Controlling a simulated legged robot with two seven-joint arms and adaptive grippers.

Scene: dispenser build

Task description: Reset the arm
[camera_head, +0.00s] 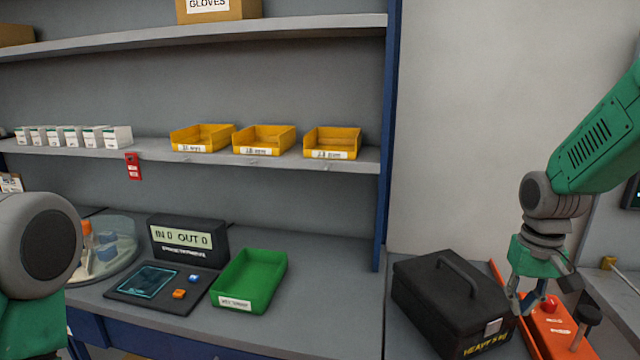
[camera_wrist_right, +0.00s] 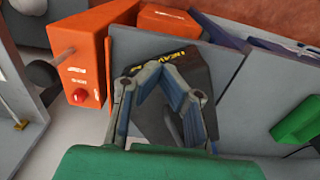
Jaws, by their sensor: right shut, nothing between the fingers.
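My right arm comes in from the right edge in the head view, bent downward. Its gripper (camera_head: 528,308) is shut and empty, above the orange device and beside the black case. In the right wrist view the gripper (camera_wrist_right: 158,95) shows its grey fingers with blue inner pads, with nothing held. Only a grey and green link of my left arm shows at the left edge of the head view; its gripper is out of view.
A black case (camera_head: 440,297) and an orange device (camera_head: 552,325) with a red button lie near the right gripper. A green bin (camera_head: 232,300) and a black counter display (camera_head: 187,252) stand on the bench. Yellow bins (camera_head: 265,138) and white boxes (camera_head: 117,137) line the shelf.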

